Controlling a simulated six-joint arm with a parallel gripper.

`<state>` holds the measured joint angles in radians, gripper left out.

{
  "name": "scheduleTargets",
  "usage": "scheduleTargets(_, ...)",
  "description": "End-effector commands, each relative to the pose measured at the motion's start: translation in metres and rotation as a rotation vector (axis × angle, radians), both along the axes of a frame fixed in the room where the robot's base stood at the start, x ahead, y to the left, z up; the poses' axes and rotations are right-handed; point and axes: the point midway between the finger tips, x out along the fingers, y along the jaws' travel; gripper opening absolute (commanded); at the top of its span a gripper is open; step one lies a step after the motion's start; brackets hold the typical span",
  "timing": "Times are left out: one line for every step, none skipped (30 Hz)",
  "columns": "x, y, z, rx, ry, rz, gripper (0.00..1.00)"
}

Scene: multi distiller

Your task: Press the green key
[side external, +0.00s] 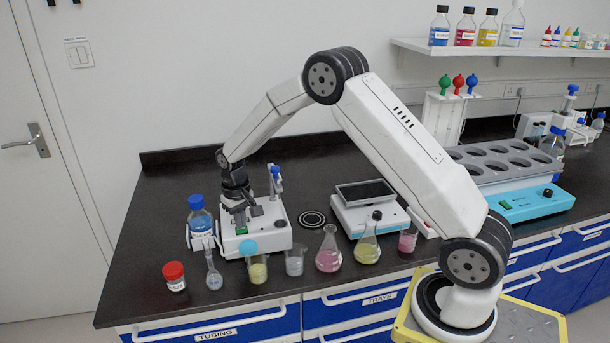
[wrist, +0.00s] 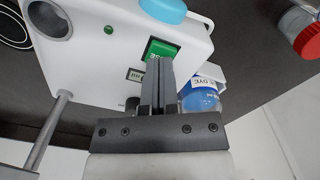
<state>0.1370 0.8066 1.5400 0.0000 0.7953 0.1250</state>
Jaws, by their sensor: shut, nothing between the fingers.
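In the wrist view the tips of my gripper (wrist: 159,64) are shut and empty and overlap the key's lower edge. In the side external view my gripper (side external: 240,216) points down over the white instrument (side external: 262,235), just above the green key (side external: 241,231). I cannot tell whether the fingertips touch the key, and part of it is hidden behind them.
A blue-capped dye bottle (side external: 200,222) stands close beside the instrument. A blue knob (side external: 248,246) and a row of glassware, including a yellow beaker (side external: 257,268) and pink flask (side external: 328,252), are in front. A red-capped jar (side external: 174,276) is at the front left.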

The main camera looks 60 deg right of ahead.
Motion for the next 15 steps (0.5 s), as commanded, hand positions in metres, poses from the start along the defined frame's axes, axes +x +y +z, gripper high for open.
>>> scheduleTargets(0.0000, 0.0000, -0.0010, 0.000, 0.000, 0.000, 0.00)
scheduleTargets(0.0000, 0.0000, -0.0014, 0.000, 0.000, 0.000, 0.00)
scheduleTargets(0.0000, 0.0000, -0.0020, 0.000, 0.000, 0.000, 0.00)
scheduleTargets(0.0000, 0.0000, -0.0024, 0.000, 0.000, 0.000, 0.00)
scheduleTargets(0.0000, 0.0000, -0.0029, 0.000, 0.000, 0.000, 0.00)
scheduleTargets(0.0000, 0.0000, -0.0034, 0.000, 0.000, 0.000, 0.00)
scheduleTargets(0.0000, 0.0000, -0.0039, 0.000, 0.000, 0.000, 0.00)
scheduleTargets(0.0000, 0.0000, -0.0043, 0.000, 0.000, 0.000, 0.00)
scheduleTargets(0.0000, 0.0000, -0.0048, 0.000, 0.000, 0.000, 0.00)
scheduleTargets(0.0000, 0.0000, -0.0052, 0.000, 0.000, 0.000, 0.00)
scheduleTargets(0.0000, 0.0000, -0.0056, 0.000, 0.000, 0.000, 0.00)
scheduleTargets(0.0000, 0.0000, -0.0062, 0.000, 0.000, 0.000, 0.00)
scheduleTargets(0.0000, 0.0000, -0.0066, 0.000, 0.000, 0.000, 0.00)
scheduleTargets(0.0000, 0.0000, -0.0070, 0.000, -0.001, 0.000, 0.00)
scheduleTargets(0.0001, 0.0000, -0.0075, 0.000, -0.001, 0.000, 0.00)
